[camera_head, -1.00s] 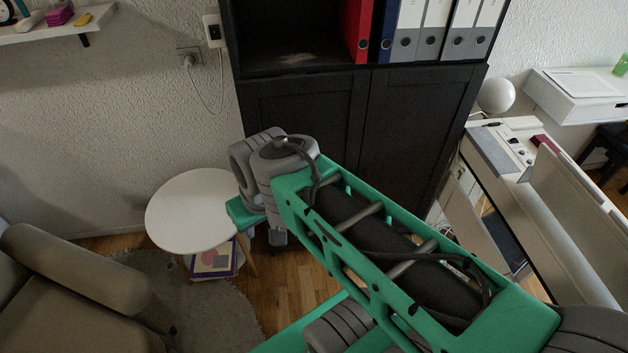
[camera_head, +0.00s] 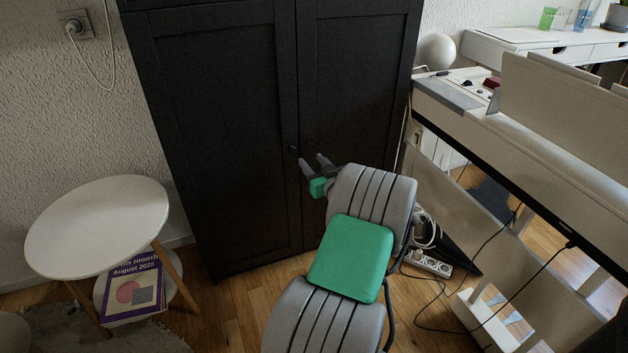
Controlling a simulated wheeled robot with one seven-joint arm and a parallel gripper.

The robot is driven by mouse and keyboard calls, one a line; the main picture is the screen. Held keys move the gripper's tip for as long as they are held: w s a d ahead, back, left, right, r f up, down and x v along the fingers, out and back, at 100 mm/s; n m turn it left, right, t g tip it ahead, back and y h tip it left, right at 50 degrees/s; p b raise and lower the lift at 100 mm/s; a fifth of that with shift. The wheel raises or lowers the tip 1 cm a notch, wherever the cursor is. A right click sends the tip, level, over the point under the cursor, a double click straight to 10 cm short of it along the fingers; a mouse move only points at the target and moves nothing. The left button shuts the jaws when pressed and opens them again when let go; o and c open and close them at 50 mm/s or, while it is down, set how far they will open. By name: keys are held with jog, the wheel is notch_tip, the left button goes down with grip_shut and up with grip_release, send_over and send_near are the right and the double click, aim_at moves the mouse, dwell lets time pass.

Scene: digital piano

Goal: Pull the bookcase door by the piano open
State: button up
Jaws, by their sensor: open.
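The black bookcase has two lower doors, a left door (camera_head: 222,130) and a right door (camera_head: 355,100), the right one nearer the piano. Both look closed, with a narrow seam between them. A small dark knob (camera_head: 294,150) shows on the left door near the seam. My gripper (camera_head: 311,161) is in front of the doors close to the seam, with its two grey fingers apart and nothing seen between them. The fingertips are just right of the knob; I cannot tell whether they touch anything. Any knob on the right door is hidden or too dark to see.
The white piano (camera_head: 530,150) stands close on the right, with cables and a power strip (camera_head: 430,263) on the floor beside it. A round white side table (camera_head: 97,222) with a magazine (camera_head: 134,290) below stands at left. Wooden floor (camera_head: 235,308) is clear before the left door.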

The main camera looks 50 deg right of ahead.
aim_at(312, 148)
jog(key=shift+m+h, duration=0.3)
jog(key=shift+h, duration=0.4)
jog(key=w+d, duration=0.1)
jog(key=w+d+b, duration=0.1)
jog(key=d, duration=0.1)
jog(key=w+d+f, duration=0.1)
jog(key=d, duration=0.1)
jog(key=shift+w+d, duration=0.25)
jog(key=shift+w, duration=0.05)
jog(key=shift+w+d+r, duration=0.15)
jog(key=shift+w+d, duration=0.15)
jog(key=shift+w, duration=0.1)
jog(key=shift+c, duration=0.5)
grip_shut()
